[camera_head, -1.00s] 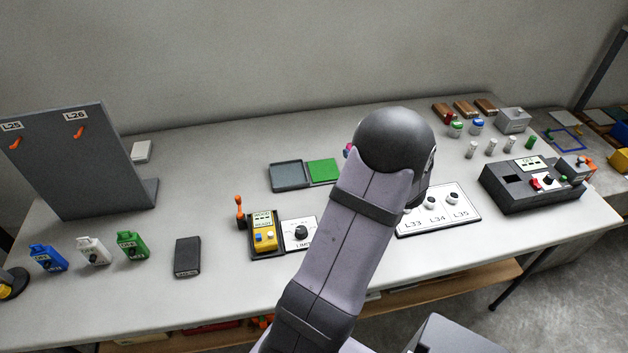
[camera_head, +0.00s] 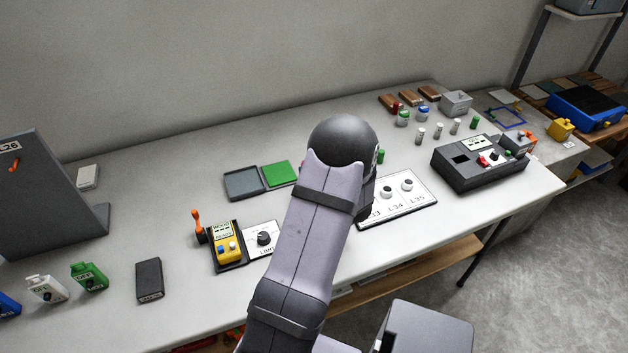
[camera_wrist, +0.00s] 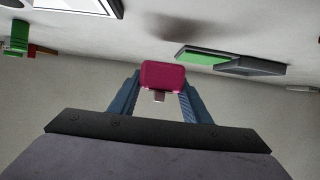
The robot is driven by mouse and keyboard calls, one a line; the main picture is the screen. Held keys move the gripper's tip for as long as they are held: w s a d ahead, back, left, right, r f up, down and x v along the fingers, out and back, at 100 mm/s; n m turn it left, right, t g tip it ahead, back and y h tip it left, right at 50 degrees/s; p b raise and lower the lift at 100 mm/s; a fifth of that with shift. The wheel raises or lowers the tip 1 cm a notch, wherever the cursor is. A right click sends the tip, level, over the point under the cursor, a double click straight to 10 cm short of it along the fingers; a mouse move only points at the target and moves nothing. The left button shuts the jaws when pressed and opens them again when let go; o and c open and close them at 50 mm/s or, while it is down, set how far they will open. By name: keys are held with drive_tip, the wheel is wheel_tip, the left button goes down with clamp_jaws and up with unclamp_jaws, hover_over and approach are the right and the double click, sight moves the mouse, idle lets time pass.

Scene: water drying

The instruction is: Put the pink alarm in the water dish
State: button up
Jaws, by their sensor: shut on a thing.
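My gripper (camera_wrist: 160,95) is shut on the pink alarm (camera_wrist: 163,74), a small magenta block between the blue-grey fingers in the wrist view. In the head view my own arm hides the gripper and the alarm. A shallow dark grey dish (camera_head: 244,184), which looks like the water dish, lies on the table left of my arm, beside a green pad (camera_head: 281,174). The dish also shows in the wrist view (camera_wrist: 246,67), apart from the held alarm. I cannot tell whether it holds water.
A yellow device (camera_head: 227,243) with an orange lever and a white dial panel (camera_head: 263,239) stand in front of the dish. A white knob panel (camera_head: 405,205) and a dark machine (camera_head: 480,163) are to the right. Bare table lies behind and left of the dish.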

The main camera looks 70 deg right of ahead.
drive_tip(key=shift+f, duration=2.05)
drive_tip(key=shift+f, duration=0.2)
drive_tip(key=o, duration=1.1)
drive_tip(key=shift+r, duration=0.1)
drive_tip(key=shift+r, duration=0.15)
drive_tip(key=v, duration=1.1)
drive_tip(key=shift+b, duration=0.3)
drive_tip(key=shift+o, duration=0.6)
drive_tip(key=shift+s+a+r, duration=0.2)
drive_tip(key=shift+s+a, duration=0.15)
drive_tip(key=shift+a, duration=0.05)
